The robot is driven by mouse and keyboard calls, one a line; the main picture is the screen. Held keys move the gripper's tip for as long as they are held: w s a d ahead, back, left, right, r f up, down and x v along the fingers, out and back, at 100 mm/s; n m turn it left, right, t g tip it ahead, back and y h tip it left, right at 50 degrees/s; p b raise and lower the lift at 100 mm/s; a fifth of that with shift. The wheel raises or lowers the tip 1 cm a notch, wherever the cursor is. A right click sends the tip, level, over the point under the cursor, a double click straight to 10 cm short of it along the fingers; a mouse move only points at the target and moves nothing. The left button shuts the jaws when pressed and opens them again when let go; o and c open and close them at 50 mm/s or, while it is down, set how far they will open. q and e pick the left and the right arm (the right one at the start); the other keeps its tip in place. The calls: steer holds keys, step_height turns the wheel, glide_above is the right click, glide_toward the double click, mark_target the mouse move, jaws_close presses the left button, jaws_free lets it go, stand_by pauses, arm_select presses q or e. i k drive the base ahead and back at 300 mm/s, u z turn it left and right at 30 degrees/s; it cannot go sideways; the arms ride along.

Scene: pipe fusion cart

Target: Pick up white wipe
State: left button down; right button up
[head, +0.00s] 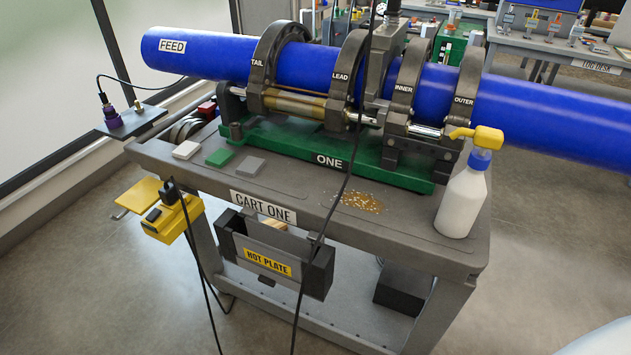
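A small white square pad, the white wipe (186,150), lies flat near the left end of the grey cart top (300,185). A green pad (220,157) and a grey pad (251,167) lie in a row to its right, apart from it. Neither of my grippers shows in the head view.
A green clamp machine (330,160) holding a blue pipe (215,57) stands behind the pads. A spray bottle (463,205) and scattered shavings (360,202) are on the right. A yellow device (170,219) and a hot plate holder (275,257) hang in front. A black cable crosses the middle.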

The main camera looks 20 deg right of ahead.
mark_target(187, 149)
steer(key=u, duration=1.5)
steer(key=i, duration=2.1)
steer(key=z, duration=3.5)
